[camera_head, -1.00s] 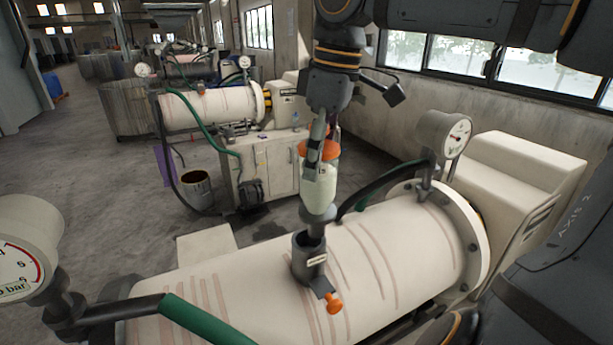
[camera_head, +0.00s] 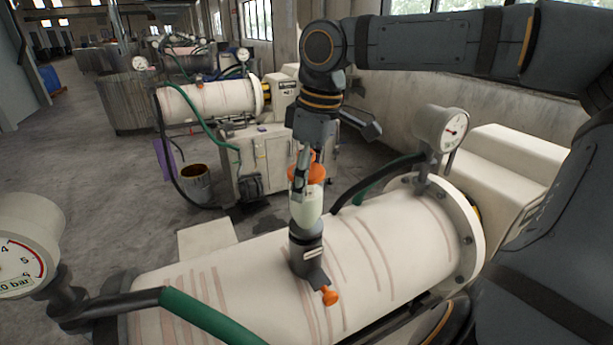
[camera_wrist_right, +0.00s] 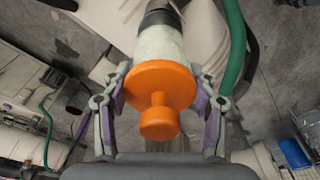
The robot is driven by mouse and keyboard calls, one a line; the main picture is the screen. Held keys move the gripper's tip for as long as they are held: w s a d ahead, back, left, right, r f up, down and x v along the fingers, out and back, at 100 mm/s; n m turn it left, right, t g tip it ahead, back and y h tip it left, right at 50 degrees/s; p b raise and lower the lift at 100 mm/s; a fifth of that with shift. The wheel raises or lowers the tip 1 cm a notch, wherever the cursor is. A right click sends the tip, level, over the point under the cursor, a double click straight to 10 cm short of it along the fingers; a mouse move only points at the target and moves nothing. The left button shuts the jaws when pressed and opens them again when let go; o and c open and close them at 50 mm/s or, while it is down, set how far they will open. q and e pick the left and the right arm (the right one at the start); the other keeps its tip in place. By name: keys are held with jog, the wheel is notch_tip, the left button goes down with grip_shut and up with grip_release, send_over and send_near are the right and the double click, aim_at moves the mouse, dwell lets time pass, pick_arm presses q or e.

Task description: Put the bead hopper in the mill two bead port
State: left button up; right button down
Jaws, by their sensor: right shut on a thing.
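The bead hopper (camera_head: 308,208) is a pale, translucent bottle with an orange cap. My right gripper (camera_head: 303,172) is shut on it near the cap, from above. In the head view its lower end meets the top of the dark bead port (camera_head: 306,254) on the near mill's pale barrel; the port's rim hides how deep it sits. The hopper looks nearly upright. The port carries an orange knob on a short arm. In the right wrist view the hopper's orange cap (camera_wrist_right: 160,88) lies between the two fingers. My left gripper is not in view.
A pressure gauge (camera_head: 442,128) stands on the mill's right end, with a dark hose beside the port. Another gauge (camera_head: 22,247) and a green hose (camera_head: 210,318) are at lower left. A second mill (camera_head: 210,105) and an open bucket (camera_head: 196,182) stand behind.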

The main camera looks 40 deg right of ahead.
jog(key=shift+a+f, duration=0.15)
jog(key=shift+f, duration=0.05)
jog(key=shift+w+d+f, duration=0.1)
jog(key=shift+d+f, duration=0.1)
jog(key=shift+f, duration=0.15)
jog(key=c, duration=0.7)
grip_release()
jog(key=o, duration=0.3)
jog(key=shift+a, duration=0.25)
jog(key=shift+d+r, duration=0.1)
